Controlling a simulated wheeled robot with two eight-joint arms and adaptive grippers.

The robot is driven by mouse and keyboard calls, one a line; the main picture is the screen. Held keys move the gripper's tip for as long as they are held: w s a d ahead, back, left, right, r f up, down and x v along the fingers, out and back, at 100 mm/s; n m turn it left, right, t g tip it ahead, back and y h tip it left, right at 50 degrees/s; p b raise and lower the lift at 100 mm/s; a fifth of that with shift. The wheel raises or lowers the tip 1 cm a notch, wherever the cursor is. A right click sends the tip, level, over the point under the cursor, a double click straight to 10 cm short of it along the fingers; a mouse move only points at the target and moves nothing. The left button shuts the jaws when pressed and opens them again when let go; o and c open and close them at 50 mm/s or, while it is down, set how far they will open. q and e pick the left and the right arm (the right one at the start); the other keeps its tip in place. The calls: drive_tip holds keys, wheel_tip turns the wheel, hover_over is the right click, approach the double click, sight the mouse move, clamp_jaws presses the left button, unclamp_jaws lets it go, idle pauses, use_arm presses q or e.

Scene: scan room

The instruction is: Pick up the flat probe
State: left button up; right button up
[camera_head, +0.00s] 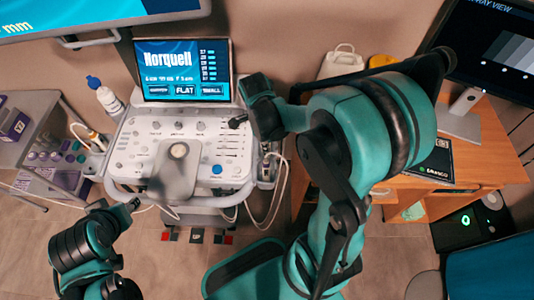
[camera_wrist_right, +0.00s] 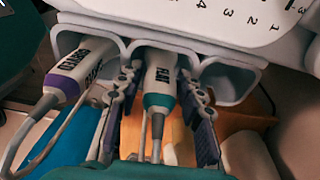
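The flat probe (camera_wrist_right: 160,85) is a white handle with a teal ring and upside-down lettering. In the right wrist view it sits in the middle cup of the console's probe holder, its cable hanging down. My right gripper (camera_wrist_right: 158,98) is open, with one finger on each side of the probe and gaps between. In the head view the dark right gripper (camera_head: 260,108) is over the console's right side and hides much of the holder. My left gripper (camera_head: 132,204) is at lower left, in front of the console; its opening is too small to judge.
A purple-ringed probe (camera_wrist_right: 70,78) sits in the neighbouring left cup; the right cup (camera_wrist_right: 228,82) looks empty. The console (camera_head: 130,150) has a screen reading FLAT (camera_head: 185,70). A bottle (camera_head: 105,95) stands at its left. A wooden desk (camera_head: 480,165) is at right. Cables hang beside the console.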

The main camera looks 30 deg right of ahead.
drive_tip(key=shift+r, duration=0.1)
clamp_jaws()
